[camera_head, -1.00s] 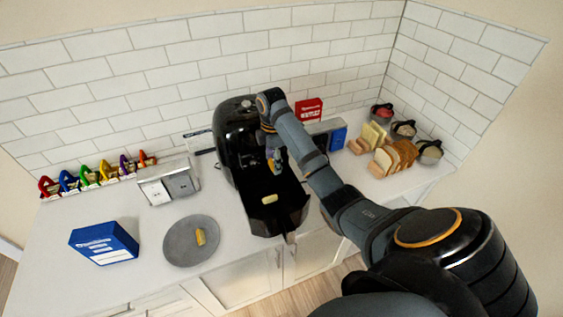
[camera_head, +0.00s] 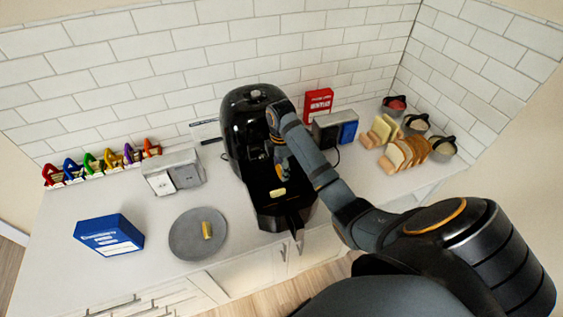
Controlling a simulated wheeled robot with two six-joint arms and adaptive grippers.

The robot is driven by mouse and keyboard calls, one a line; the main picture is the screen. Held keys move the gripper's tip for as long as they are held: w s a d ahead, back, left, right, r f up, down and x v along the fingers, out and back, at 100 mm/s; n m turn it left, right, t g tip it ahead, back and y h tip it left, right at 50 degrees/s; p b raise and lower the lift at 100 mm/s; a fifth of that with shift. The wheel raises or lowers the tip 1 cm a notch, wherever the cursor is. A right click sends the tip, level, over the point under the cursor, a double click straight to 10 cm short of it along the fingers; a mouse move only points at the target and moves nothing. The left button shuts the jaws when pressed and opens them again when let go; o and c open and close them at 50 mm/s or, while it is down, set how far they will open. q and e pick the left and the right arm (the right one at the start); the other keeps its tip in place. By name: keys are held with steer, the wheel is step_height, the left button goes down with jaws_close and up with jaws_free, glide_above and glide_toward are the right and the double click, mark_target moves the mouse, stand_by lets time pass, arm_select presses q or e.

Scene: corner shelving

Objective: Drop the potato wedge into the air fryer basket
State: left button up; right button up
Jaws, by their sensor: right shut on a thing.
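The black air fryer (camera_head: 248,108) stands against the back wall with its basket (camera_head: 290,217) pulled out toward the front. A pale yellow piece (camera_head: 278,192), which looks like a potato wedge, shows inside the basket. Another yellow piece (camera_head: 207,230) lies on the round grey plate (camera_head: 186,243). My right gripper (camera_head: 281,175) points down over the basket, just behind the pale piece. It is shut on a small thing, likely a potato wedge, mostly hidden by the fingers. My left gripper is not in view.
A blue box (camera_head: 108,236) lies left of the plate. A grey-white toaster-like box (camera_head: 174,172) and several coloured clips (camera_head: 90,164) stand along the back left.

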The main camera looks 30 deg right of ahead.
steer(key=o, duration=0.7)
steer(key=shift+d, duration=0.3)
steer(key=shift+o, duration=1.1)
steer(key=shift+w+f, duration=0.1)
steer(key=shift+a, duration=0.1)
